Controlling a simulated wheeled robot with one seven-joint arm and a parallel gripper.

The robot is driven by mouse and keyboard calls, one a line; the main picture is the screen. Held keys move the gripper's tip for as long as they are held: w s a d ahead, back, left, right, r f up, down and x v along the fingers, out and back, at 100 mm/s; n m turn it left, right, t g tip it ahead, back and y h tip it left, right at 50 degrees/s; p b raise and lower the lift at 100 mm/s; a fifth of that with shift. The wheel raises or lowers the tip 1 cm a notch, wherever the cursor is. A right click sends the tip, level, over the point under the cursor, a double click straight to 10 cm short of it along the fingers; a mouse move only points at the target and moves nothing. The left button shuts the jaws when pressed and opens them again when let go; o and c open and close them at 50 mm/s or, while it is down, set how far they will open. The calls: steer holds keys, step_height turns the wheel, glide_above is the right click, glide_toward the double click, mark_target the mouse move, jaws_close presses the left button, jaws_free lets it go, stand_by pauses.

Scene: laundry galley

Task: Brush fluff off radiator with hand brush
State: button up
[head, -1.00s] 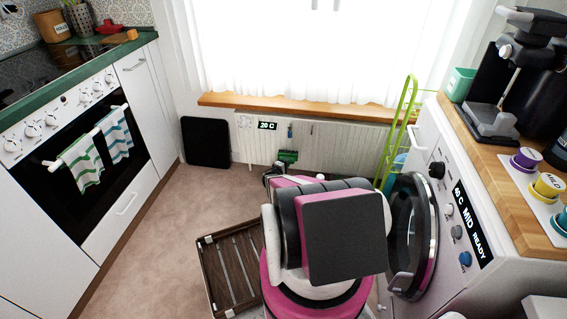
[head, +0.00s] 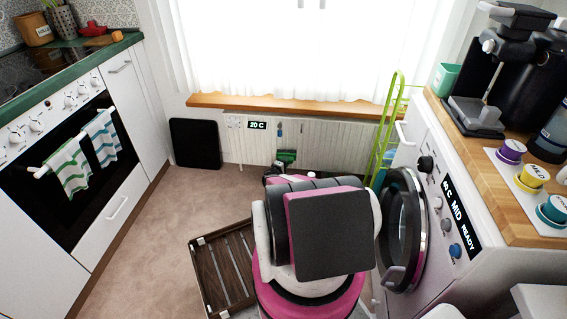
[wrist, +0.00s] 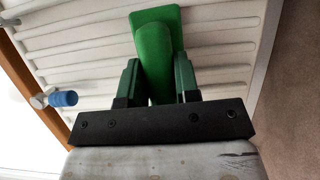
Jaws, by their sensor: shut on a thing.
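The hand brush (head: 286,157) is green and small in the head view, in front of the white radiator (head: 340,149) under the window. In the wrist view my gripper (wrist: 157,82) is shut on the green handle of the brush (wrist: 154,30), with one dark green finger on each side. The brush head lies over the ribbed white radiator (wrist: 85,45); I cannot tell whether it touches. The bristles are hidden, and I cannot make out any fluff. In the head view my arm hides my gripper and part of the radiator.
A blue-capped valve (wrist: 62,98) sits beside the radiator. A wooden sill (head: 290,104) runs above it. A green rack (head: 386,135) and the open washer door (head: 405,230) are on the right. A brown slatted crate (head: 222,268) is on the floor. Floor at left is clear.

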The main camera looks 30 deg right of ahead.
mark_target(290, 162)
steer(key=shift+s+d, duration=0.4)
steer(key=shift+d, duration=0.25)
steer(key=shift+s+d, duration=0.35)
steer(key=shift+d, duration=0.3)
jaws_close()
steer(key=shift+w+a, duration=0.1)
steer(key=shift+w+a, duration=0.45)
steer(key=shift+a, duration=0.3)
steer(key=shift+w+a, duration=0.4)
steer(key=shift+a, duration=0.3)
steer(key=w+a, duration=0.5)
steer(key=a, duration=0.3)
steer(key=shift+w+a, duration=0.3)
steer(key=shift+a, duration=0.05)
steer(key=w+a, duration=0.2)
steer(key=shift+w+a, duration=0.1)
steer(key=shift+a, duration=0.25)
